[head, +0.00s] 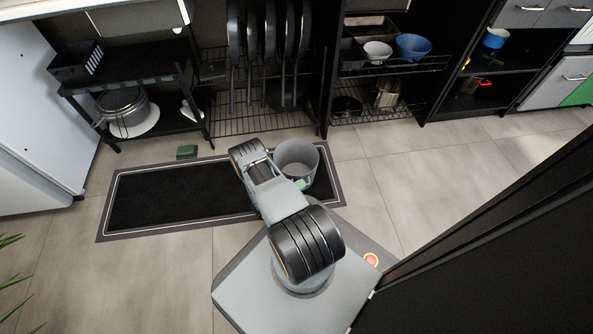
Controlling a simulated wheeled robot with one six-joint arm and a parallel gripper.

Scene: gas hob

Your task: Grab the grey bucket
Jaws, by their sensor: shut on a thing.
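The grey bucket (311,161) is upright in the head view, its open top facing up, at the right end of the black mat. My arm reaches forward from my base and folds down beside the bucket's left side. My gripper (301,185) is at the bucket's near side, shut on it, with only a small pale green part showing. The fingertips are mostly hidden behind my arm. The bucket's lower left part is also hidden. I cannot tell whether the bucket touches the floor.
A black mat (150,198) lies on the tiled floor, with a green block (187,152) at its far edge. Behind are a black shelf with a pot (124,108), hanging pans (270,40) and racks with bowls (413,46). A dark panel (500,240) stands close on the right.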

